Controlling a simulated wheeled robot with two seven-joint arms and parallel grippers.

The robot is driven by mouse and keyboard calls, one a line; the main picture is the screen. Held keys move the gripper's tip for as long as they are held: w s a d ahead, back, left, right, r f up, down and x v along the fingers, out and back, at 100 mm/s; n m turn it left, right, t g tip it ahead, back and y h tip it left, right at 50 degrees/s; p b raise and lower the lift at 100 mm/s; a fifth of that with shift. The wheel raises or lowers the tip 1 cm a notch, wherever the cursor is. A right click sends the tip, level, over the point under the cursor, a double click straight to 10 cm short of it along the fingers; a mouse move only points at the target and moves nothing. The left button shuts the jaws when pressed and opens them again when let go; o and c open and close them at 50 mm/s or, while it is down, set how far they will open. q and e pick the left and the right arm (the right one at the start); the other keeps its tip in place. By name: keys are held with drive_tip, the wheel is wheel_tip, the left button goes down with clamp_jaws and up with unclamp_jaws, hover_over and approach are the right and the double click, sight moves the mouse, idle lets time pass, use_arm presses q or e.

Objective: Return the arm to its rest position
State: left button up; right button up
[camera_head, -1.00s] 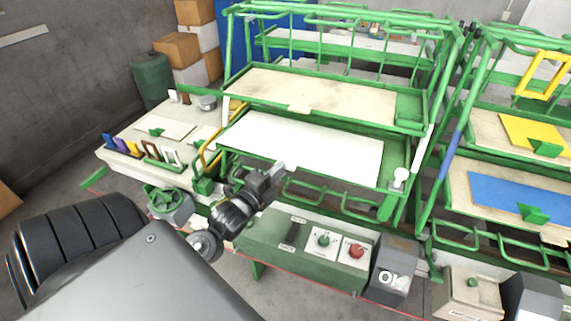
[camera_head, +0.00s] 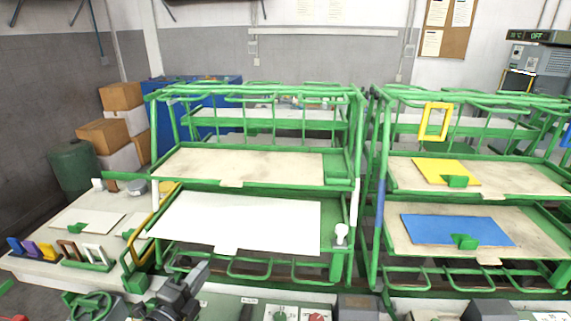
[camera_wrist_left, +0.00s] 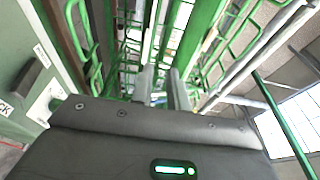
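My left gripper (camera_head: 196,278) shows at the bottom of the head view, in front of the green rack and below its lower shelf. In the left wrist view its two grey fingers (camera_wrist_left: 161,82) stand apart with nothing between them. Green rack bars show beyond them. My right gripper is in neither view. The green rack (camera_head: 257,188) has an upper beige shelf panel (camera_head: 240,166) and a white panel (camera_head: 235,222) on the lower shelf.
A control box with a red button (camera_head: 317,317) lies below the rack. A second rack at right holds a yellow panel (camera_head: 430,167) and a blue panel (camera_head: 435,228). A side bench (camera_head: 60,262) with coloured frames stands at left. A green drum (camera_head: 74,172) stands behind it.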

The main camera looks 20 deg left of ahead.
use_arm(q)
drive_tip(key=s+d+f+n+g+h, duration=0.1)
drive_tip(key=s+d+f+n+g, duration=0.65)
drive_tip(key=f, duration=0.25)
drive_tip(key=s+d+f+n+g+h, duration=0.1)
drive_tip(key=s+d+f+n+g, duration=0.6)
drive_tip(key=f, duration=0.3)
wheel_tip(320, 180, down, 26)
drive_tip(key=s+g, duration=0.2)
drive_tip(key=s+a+f, duration=0.3)
drive_tip(key=s+f, duration=1.1)
drive_tip(key=s, duration=0.2)
drive_tip(key=shift+a+f+g, duration=0.35)
drive_tip(key=shift+a+f, duration=0.05)
